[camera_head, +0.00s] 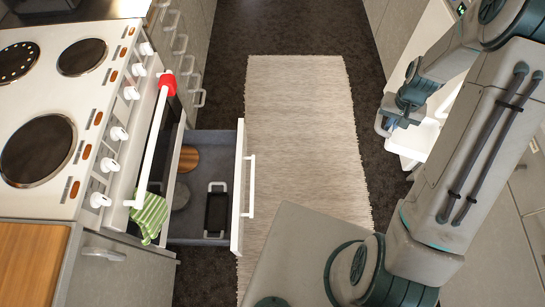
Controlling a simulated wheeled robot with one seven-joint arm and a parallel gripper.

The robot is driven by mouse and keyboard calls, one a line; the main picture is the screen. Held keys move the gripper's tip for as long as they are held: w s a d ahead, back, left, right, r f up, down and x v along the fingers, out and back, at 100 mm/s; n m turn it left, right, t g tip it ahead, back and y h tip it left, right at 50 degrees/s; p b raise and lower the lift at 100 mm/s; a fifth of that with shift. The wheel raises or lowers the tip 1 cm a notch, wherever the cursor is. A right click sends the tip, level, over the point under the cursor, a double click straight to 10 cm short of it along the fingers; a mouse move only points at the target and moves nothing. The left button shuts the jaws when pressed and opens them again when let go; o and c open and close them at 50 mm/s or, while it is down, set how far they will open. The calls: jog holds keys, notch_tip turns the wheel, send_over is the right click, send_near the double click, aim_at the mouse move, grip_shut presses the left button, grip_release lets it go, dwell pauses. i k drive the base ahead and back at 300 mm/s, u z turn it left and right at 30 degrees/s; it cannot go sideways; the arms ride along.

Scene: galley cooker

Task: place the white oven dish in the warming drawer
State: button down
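The white oven dish (412,141) is at the right, beside the pale worktop; my arm covers part of it. A pale loop, which looks like its handle, shows at its left end. My gripper (388,123) points down at this handle end. The fingers are small and overlap the handle, so I cannot tell whether they are closed on it. The warming drawer (222,137) is pulled out below the oven at the left. Inside lie a black dish (216,212) with handles, a round wooden board (188,159) and a round grey item (181,196).
The white cooker (117,62) has several knobs and an oven door handle (149,150) with a red item (168,83) and a green striped towel (150,216). A pale rug (300,120) covers the clear floor between drawer and worktop (428,50).

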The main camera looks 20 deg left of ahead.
aim_at(221, 165)
jog(key=u, duration=0.35)
jog(key=i, duration=2)
jog(key=u, duration=2.3)
